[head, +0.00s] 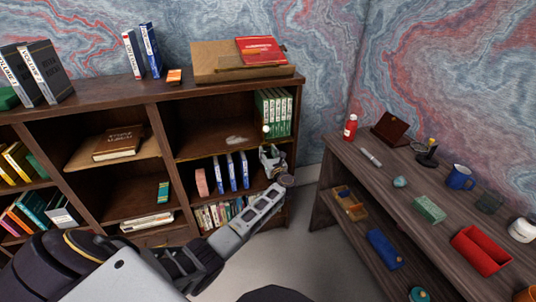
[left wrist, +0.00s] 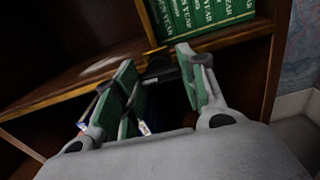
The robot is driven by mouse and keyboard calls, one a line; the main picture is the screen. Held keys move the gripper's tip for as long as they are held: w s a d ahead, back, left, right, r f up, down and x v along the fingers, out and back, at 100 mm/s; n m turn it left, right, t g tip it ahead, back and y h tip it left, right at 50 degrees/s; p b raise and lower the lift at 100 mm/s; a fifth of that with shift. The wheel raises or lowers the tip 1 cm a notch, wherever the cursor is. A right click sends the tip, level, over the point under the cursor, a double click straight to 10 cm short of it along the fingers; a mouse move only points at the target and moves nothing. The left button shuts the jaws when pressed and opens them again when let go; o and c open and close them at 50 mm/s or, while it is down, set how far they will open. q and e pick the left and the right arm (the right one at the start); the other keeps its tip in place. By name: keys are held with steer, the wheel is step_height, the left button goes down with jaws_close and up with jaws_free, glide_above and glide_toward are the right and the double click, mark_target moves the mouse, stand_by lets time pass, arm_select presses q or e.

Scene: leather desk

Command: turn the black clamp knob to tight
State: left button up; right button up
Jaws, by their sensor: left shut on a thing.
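The black clamp knob (left wrist: 160,72) shows in the left wrist view below the edge of a wooden shelf, with a small yellow part (left wrist: 154,52) just above it. My left gripper (left wrist: 157,68) has its two green-padded fingers on either side of the knob and is shut on it. In the head view my left gripper (head: 270,157) reaches the right end of the bookcase, below the shelf with green books. The knob is hidden or too small to make out there. Its turn position cannot be told. My right gripper is not in view.
Green books (left wrist: 205,14) stand on the shelf right above my gripper. The bookcase (head: 222,153) side wall is close on the right. Blue-spined books (head: 232,172) stand left of the gripper. A side desk (head: 395,172) with a red bottle (head: 350,128) and a red tray (head: 481,251) is further right.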

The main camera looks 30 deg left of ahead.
arm_select(q)
steer(key=shift+f+m, duration=0.1)
steer(key=shift+m, duration=0.8)
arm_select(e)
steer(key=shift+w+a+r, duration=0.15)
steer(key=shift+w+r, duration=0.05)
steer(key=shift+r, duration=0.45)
arm_select(q)
steer(key=shift+d+m, duration=0.1)
steer(key=shift+m, duration=0.6)
steer(key=m+p, duration=0.2)
steer(key=m, duration=0.3)
steer(key=shift+p, duration=0.4)
steer(key=m+p, duration=0.3)
steer(key=m, duration=0.2)
steer(key=shift+m+p, duration=0.6)
steer(key=shift+m, duration=1.2)
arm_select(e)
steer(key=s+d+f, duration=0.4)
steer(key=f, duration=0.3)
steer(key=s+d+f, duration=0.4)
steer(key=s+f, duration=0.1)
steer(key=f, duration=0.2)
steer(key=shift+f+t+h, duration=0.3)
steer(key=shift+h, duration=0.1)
